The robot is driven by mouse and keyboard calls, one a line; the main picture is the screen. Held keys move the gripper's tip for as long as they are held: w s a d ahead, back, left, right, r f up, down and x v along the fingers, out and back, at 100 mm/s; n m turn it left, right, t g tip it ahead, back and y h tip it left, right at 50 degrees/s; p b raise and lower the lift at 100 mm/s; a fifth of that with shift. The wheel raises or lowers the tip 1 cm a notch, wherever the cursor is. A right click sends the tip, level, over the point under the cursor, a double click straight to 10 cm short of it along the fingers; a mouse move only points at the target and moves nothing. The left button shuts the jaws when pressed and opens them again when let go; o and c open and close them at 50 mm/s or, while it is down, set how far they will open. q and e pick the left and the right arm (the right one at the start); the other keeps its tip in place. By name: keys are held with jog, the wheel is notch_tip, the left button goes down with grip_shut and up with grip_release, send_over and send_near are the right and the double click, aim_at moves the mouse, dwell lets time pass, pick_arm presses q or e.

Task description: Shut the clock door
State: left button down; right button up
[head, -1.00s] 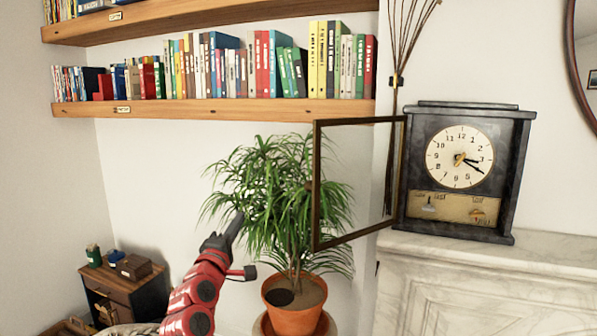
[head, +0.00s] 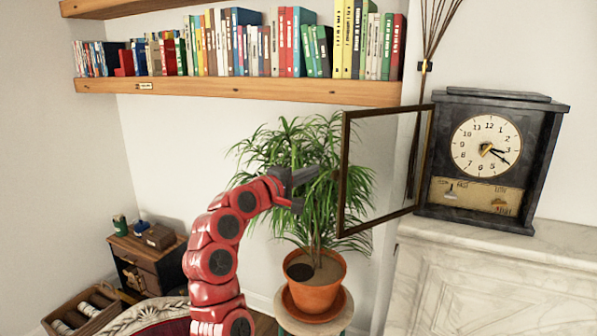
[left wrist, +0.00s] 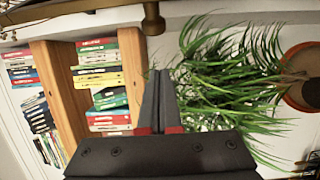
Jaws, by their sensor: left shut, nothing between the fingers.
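The dark clock (head: 487,160) stands on the marble mantel, with a cream dial and a gold panel below it. Its framed glass door (head: 344,190) is swung wide open to the left, hinged at the clock's left side. My left gripper (head: 312,187) is shut and empty, in front of the plant and a little left of the door's free edge. A gap shows between them in the picture. In the left wrist view the shut fingers (left wrist: 157,75) point towards a brown knob (left wrist: 152,22) at the top, probably on the door. My right gripper is not in view.
A potted plant (head: 314,290) stands on a stool behind my left arm. A book-laden wooden shelf (head: 240,90) runs along the wall above. The marble mantel (head: 500,255) lies below the clock. Dry stems (head: 422,120) stand behind the door.

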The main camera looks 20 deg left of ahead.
pick_arm(q)
jog(key=shift+s+d+p, duration=0.15)
jog(key=shift+d+p, duration=0.35)
jog(key=shift+d, duration=0.45)
jog(key=shift+s+d+p, duration=0.15)
jog(key=shift+d+p, duration=0.35)
jog(key=shift+d, duration=0.4)
jog(key=shift+d, duration=0.1)
